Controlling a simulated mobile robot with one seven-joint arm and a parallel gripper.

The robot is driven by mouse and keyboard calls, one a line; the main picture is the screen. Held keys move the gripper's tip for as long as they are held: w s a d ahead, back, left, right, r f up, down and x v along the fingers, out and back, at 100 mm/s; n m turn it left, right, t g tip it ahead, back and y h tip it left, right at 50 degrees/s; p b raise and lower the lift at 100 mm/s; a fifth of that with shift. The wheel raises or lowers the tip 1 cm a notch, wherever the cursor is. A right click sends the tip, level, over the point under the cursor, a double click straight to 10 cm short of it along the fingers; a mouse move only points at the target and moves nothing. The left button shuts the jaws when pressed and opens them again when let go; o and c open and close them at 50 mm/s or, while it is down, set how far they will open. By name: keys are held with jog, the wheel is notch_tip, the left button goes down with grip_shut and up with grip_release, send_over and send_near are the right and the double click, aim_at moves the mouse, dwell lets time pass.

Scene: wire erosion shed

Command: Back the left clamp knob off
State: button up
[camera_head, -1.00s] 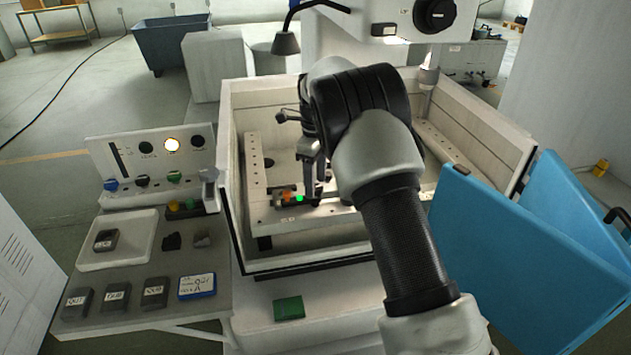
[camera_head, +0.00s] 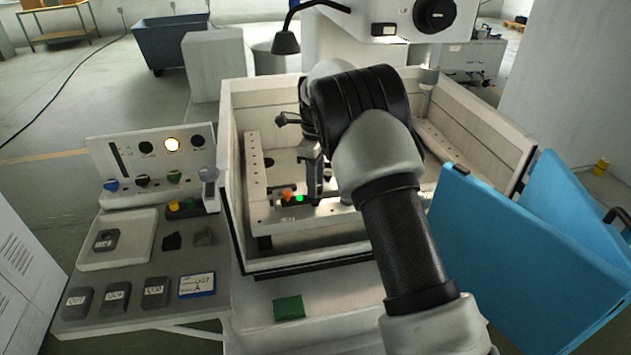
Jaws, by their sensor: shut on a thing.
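My gripper (camera_head: 312,192) reaches down into the open machine tank, at the front rail of the work frame (camera_head: 335,213). Its fingers are small and partly hidden by my arm. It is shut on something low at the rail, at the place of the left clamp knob. The knob itself cannot be made out clearly between the fingers. A small orange part (camera_head: 287,196) and a green spot (camera_head: 299,198) show just left of the fingers. My forearm covers the right part of the front rail.
Pale tank walls (camera_head: 240,235) surround the frame closely. A blue door (camera_head: 490,240) stands open at the right. A control panel (camera_head: 150,165) and a side shelf (camera_head: 140,322) with a white tray (camera_head: 88,262) and several labelled blocks are at the left. A machine head (camera_head: 385,28) stands behind.

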jog(key=n, duration=0.5)
jog(key=shift+n, duration=0.4)
jog(key=n, duration=1)
jog(key=shift+w+n, duration=0.1)
jog(key=shift+n, duration=0.3)
jog(key=shift+n+p, duration=0.3)
jog(key=shift+n, duration=1.9)
jog(key=o, duration=1)
jog(key=shift+o, duration=0.2)
jog(key=shift+r, duration=0.1)
